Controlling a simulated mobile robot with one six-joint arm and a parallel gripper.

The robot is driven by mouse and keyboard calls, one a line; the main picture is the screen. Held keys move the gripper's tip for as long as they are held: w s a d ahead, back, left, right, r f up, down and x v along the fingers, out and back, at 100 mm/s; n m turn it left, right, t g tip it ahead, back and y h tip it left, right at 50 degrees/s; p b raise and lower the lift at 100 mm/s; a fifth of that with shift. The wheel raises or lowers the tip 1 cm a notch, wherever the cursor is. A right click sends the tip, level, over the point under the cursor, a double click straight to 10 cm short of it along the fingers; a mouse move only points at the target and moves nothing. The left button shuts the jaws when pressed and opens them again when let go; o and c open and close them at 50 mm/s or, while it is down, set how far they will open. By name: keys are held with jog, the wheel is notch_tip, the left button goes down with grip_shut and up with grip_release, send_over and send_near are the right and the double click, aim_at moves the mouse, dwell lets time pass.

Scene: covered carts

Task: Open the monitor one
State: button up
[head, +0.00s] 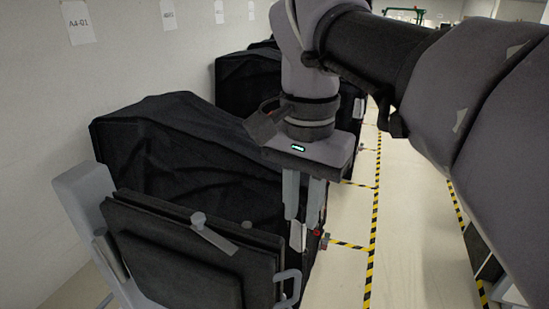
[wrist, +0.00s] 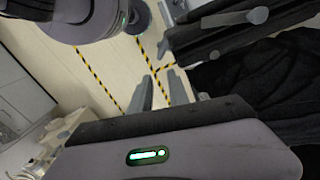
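The monitor (head: 190,268) is a dark, flat panel at the front end of the nearest cart, low in the head view. A grey bar with a round knob (head: 213,234) lies across its top edge, and a grey loop handle (head: 288,287) is at its right side. Part of the monitor, with a grey piece, shows at the top right of the wrist view (wrist: 230,32). My gripper (head: 305,228) points down behind and right of the panel, close to the black cover. Its two fingers stand apart and empty, also in the wrist view (wrist: 160,76).
A black cover (head: 170,140) drapes the nearest cart, and another covered cart (head: 245,85) stands behind it along the white wall. The pale floor (head: 410,230) with yellow-black tape lines is clear to the right. A small red knob (head: 317,233) is near my fingertips.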

aim_at(298, 272)
notch_tip(298, 272, down, 17)
jog(key=b, duration=0.3)
jog(key=shift+s+d+f+b, duration=0.1)
jog(key=shift+f+b, duration=0.05)
jog(key=shift+b, duration=0.2)
grip_shut()
dwell(1.1)
